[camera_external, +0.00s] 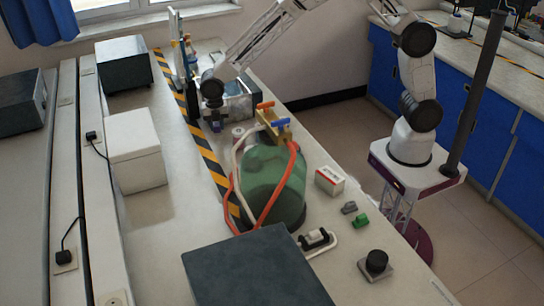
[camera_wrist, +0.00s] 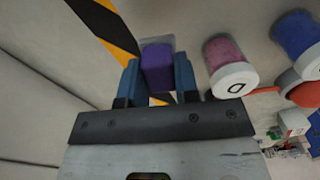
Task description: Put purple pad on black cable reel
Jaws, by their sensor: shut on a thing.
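My gripper (camera_wrist: 158,82) is shut on the purple pad (camera_wrist: 157,68), a small purple block between its two blue fingers in the wrist view. In the external view my gripper (camera_external: 215,118) is low over the far part of the bench, beside the striped tape, and the pad is small and dark there. I cannot tell whether the pad touches the bench. A black round piece (camera_external: 376,261) on a grey square base stands at the near right of the bench. It may be the black cable reel, but I cannot tell for sure.
A green tank (camera_external: 275,185) with orange and white hoses stands mid-bench, between my gripper and the black round piece. A dark flat box (camera_external: 255,270) lies in front; a white box (camera_external: 135,150) stands left.

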